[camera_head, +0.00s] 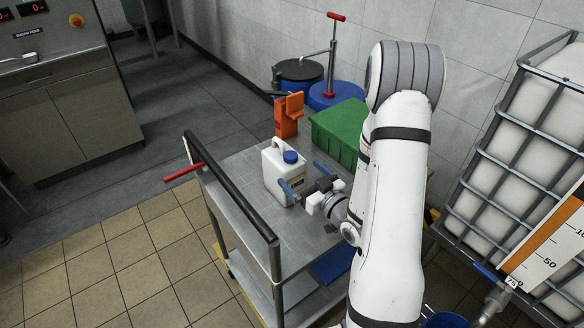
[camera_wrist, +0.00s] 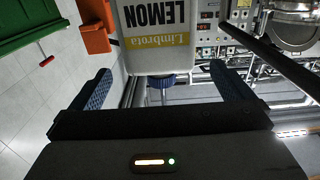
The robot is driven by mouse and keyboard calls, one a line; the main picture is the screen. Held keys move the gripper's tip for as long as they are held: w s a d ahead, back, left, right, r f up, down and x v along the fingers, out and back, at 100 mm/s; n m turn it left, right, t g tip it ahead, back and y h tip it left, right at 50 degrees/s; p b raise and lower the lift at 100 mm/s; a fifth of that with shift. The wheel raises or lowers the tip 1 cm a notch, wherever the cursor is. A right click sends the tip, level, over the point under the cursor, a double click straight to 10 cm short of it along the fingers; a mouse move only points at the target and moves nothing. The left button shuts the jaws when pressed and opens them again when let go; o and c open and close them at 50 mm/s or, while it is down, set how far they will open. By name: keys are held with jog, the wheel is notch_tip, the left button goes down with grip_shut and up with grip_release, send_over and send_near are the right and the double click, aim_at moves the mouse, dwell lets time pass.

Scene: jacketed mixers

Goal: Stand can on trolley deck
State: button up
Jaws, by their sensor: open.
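The can (camera_head: 274,172) is a white jerrycan with a blue cap. It appears to stand upright on the grey metal trolley deck (camera_head: 237,185). My gripper (camera_head: 307,178) is open at the can's right side, with its blue fingers spread. One finger overlaps the can's front edge in the head view; the other is to its right. In the wrist view the can (camera_wrist: 162,45) shows inverted with a "LEMON" label, just beyond and between the open fingers (camera_wrist: 163,88). I see no finger closed on it. The can's base is partly hidden by a finger.
A green crate (camera_head: 338,133) and an orange holder (camera_head: 289,117) are at the deck's far end. The trolley's black handle bar (camera_head: 230,185) rises at the left, with a red bar (camera_head: 184,173) beside it. A caged white tank (camera_head: 535,125) stands right. The deck's front is clear.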

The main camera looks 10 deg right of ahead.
jog(key=shift+r+p+v, duration=0.25)
jog(key=shift+p+v, duration=0.15)
jog(key=shift+v, duration=0.65)
jog(key=shift+s+d+r+p, duration=0.15)
jog(key=shift+s+p, duration=0.05)
jog(key=shift+p, duration=0.6)
jog(key=p, duration=0.1)
jog(key=s+p, duration=0.1)
jog(key=p, duration=0.2)
jog(key=shift+s+d+f, duration=0.25)
jog(key=shift+s+d, duration=0.1)
jog(key=shift+s, duration=0.05)
jog(key=w+g+h, duration=0.1)
jog(key=w+r+n+g+h, duration=0.1)
jog(key=w+r+g+h, duration=0.1)
jog(key=w+g, duration=0.1)
jog(key=shift+d+r, duration=0.25)
jog(key=shift+d, duration=0.1)
jog(key=s+r+m+g+h, duration=0.5)
jog(key=s+r, duration=0.4)
jog(key=r, duration=0.4)
jog(key=s+a+r+g, duration=0.2)
jog(key=s+a, duration=0.1)
jog(key=s, duration=0.3)
jog(key=s+a+r+g+y, duration=0.1)
jog(key=s+a+r+g, duration=0.1)
jog(key=s, duration=0.5)
jog(key=shift+a+r+m, duration=0.3)
jog(key=shift+a+r, duration=0.1)
jog(key=shift+r, duration=0.15)
